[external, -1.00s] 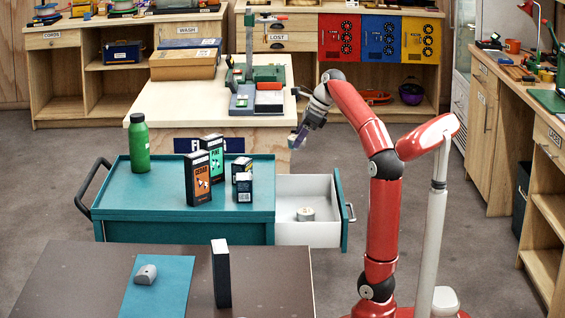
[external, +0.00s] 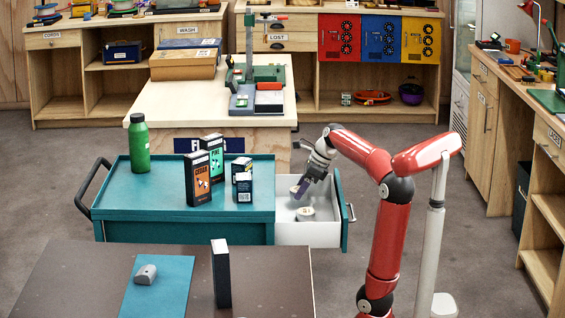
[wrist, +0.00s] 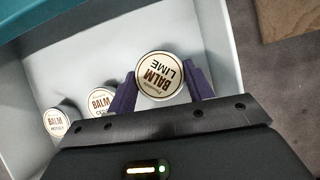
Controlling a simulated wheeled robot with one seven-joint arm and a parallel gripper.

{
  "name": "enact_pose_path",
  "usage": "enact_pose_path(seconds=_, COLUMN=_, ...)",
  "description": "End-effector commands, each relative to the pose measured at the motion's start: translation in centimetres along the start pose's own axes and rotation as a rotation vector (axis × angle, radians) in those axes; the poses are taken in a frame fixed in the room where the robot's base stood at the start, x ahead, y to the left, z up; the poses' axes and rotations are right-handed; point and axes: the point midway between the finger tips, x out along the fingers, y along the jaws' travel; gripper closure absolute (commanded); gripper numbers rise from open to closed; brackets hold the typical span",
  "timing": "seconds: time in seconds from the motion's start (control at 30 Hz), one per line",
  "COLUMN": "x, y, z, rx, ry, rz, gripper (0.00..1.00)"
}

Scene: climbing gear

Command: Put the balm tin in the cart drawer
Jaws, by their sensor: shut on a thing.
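My gripper (external: 305,187) is inside the open cart drawer (external: 322,236), low over its floor. Two more balm tins, a middle one (wrist: 101,101) and a left one (wrist: 57,122), stand in the drawer to the left of the held tin. In the external view, one balm tin (external: 306,214) shows on the drawer floor; the held tin is small and partly hidden by the fingers. I cannot tell whether the held tin touches the floor.
The teal cart (external: 180,231) carries a green bottle (external: 139,143), a CEDAR box (external: 198,178), a PINE box (external: 212,153) and small dark boxes (external: 243,184). The drawer's white walls surround my gripper. Free drawer floor lies beyond the tins.

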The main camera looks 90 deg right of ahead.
Motion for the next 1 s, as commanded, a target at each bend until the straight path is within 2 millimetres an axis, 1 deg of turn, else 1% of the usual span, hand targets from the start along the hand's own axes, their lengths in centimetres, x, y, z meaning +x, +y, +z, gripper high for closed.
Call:
enact_pose_path(seconds=0.03, x=1.0, y=0.0, z=-0.6, rx=0.002, ry=0.0, rz=0.001, gripper=0.72)
enact_pose_path(seconds=0.17, x=2.2, y=0.0, z=-1.3, rx=0.0, ry=0.0, rz=0.001, gripper=0.72)
enact_pose_path(seconds=0.57, x=2.6, y=0.0, z=-1.5, rx=0.0, ry=0.0, rz=0.0, gripper=0.72)
enact_pose_path(seconds=0.6, x=2.6, y=0.0, z=-1.5, rx=0.0, ry=0.0, rz=0.0, gripper=0.47)
enact_pose_path(seconds=0.77, x=2.6, y=0.0, z=-1.5, rx=0.0, ry=0.0, rz=0.0, gripper=0.27)
enact_pose_path(seconds=1.0, x=2.6, y=0.0, z=-1.5, rx=0.0, ry=0.0, rz=0.0, gripper=0.27)
